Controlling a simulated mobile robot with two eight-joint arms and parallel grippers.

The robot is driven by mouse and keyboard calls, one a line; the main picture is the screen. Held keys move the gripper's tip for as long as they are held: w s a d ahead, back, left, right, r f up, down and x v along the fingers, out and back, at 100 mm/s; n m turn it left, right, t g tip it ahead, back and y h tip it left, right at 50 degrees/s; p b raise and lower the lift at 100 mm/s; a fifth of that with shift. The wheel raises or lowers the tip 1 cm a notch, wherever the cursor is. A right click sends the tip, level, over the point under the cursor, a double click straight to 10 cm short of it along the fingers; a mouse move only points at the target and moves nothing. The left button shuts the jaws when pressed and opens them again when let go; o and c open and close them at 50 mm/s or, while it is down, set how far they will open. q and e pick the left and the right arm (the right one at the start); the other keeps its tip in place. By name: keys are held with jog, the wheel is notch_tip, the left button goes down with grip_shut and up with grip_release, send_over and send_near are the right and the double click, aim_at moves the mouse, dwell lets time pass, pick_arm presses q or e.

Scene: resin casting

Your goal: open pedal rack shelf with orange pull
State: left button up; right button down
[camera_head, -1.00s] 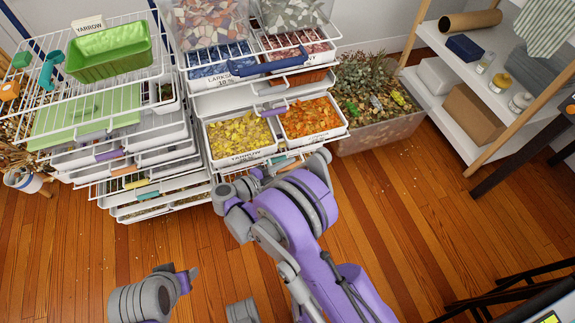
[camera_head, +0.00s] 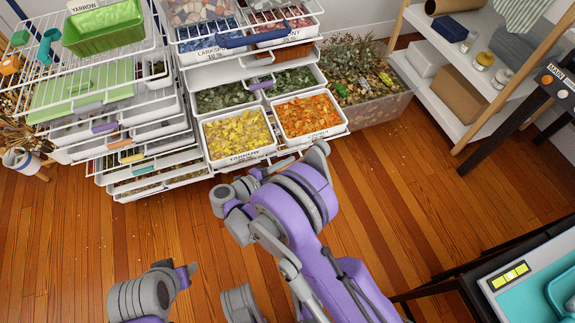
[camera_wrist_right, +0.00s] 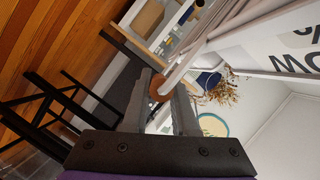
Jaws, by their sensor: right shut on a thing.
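The pedal rack is a white wire rack of stacked shelves in the head view. A lower shelf (camera_head: 286,142) stands out toward me, bearing a bin of yellow petals (camera_head: 236,134) and a bin of orange petals (camera_head: 308,115). My right gripper (camera_wrist_right: 160,88) is shut on the orange pull (camera_wrist_right: 157,86) at the white wire front in the right wrist view. In the head view my right arm hides that gripper and the pull. My left gripper is not in view; only part of my left arm shows at the bottom left.
Bins of green petals (camera_head: 224,96) show behind the pulled-out shelf. An upper shelf with a blue pull (camera_head: 262,37) also stands out. A planter (camera_head: 378,110) stands to the right, and a side shelf (camera_head: 437,104) beyond it. A black-framed table is at the lower right.

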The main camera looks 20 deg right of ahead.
jog(key=c, duration=0.7)
grip_release()
jog(key=p+v, duration=0.2)
jog(key=v, duration=0.9)
jog(key=shift+d, duration=0.15)
